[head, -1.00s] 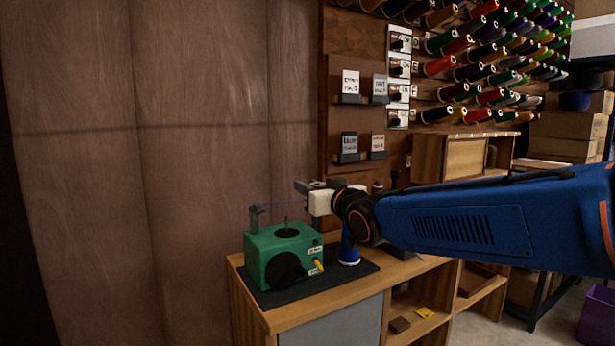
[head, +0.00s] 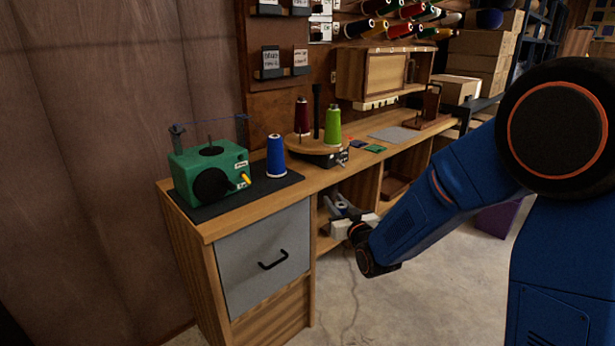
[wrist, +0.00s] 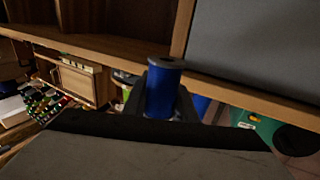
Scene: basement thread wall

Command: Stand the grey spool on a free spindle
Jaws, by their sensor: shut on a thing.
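My gripper (head: 342,207) is in front of the open shelf under the worktop. In the wrist view its fingers (wrist: 165,98) are shut on a blue spool (wrist: 165,85) with a dark holed top. No spool that is clearly grey shows. A round wooden stand (head: 299,147) on the worktop bears a dark red spool (head: 302,115), a lime green spool (head: 333,125) and a tall dark post (head: 317,112). Whether the stand has a free spindle I cannot tell. Another blue spool (head: 276,157) stands upright on the black mat (head: 204,212).
A green winder (head: 212,174) with a thin upright pin shares the mat. A grey drawer (head: 262,242) is shut below. A wooden cabinet (head: 375,75) stands behind, with a grey pad (head: 394,134) on the worktop. Open floor (head: 430,300) lies in front.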

